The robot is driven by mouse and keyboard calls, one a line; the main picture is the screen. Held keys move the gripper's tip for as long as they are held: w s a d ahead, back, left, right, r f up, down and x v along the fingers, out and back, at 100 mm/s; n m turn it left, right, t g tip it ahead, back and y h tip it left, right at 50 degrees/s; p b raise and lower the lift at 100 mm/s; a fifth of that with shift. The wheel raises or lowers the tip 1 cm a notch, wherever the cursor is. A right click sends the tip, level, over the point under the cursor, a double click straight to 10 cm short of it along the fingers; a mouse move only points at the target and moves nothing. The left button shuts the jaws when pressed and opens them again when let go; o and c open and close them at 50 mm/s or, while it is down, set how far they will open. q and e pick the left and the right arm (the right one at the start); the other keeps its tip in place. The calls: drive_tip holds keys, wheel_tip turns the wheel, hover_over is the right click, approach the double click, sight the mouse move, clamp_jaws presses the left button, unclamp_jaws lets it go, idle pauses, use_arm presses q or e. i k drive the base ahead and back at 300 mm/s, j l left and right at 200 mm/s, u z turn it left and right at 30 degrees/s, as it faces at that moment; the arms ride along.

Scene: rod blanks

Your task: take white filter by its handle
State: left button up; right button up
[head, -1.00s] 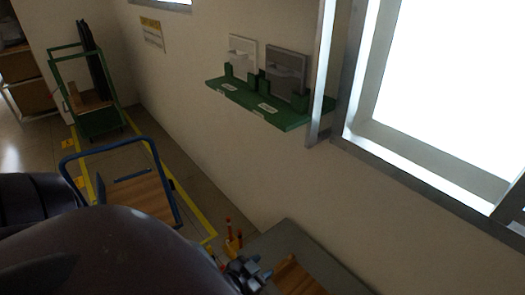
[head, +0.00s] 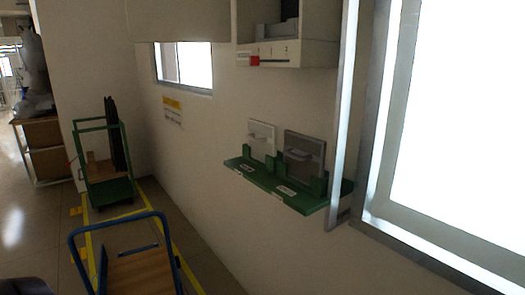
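The white filter (head: 262,135) is a pale flat plate with a small handle (head: 257,136) sticking out of its front. It stands upright in the left holder of a green wall shelf (head: 304,203). A grey filter (head: 305,146) with a similar handle stands to its right on the same shelf. Both filters are apart from any gripper. Neither of my grippers shows in the head view; only a dark piece, probably part of my arm, shows at the bottom left corner.
A blue-handled cart (head: 140,268) with a wooden deck stands at the lower left. A green trolley (head: 108,192) is behind it. A white wall box (head: 285,52) hangs above the shelf. A metal post (head: 346,110) and bright window frame are to the right.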

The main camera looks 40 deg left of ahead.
sight(261, 136)
drive_tip(key=j+u, duration=0.1)
drive_tip(key=u, duration=0.3)
drive_tip(key=k+j+u, duration=0.1)
drive_tip(key=u, duration=0.3)
drive_tip(key=j+u, duration=0.2)
drive_tip(key=u, duration=0.25)
drive_tip(key=j+z, duration=0.15)
drive_tip(key=z, duration=0.5)
drive_tip(key=i+j+z, duration=0.1)
drive_tip(key=j+z, duration=0.5)
drive_tip(key=j, duration=0.15)
drive_tip(key=j+z, duration=0.2)
drive_tip(key=j, duration=0.7)
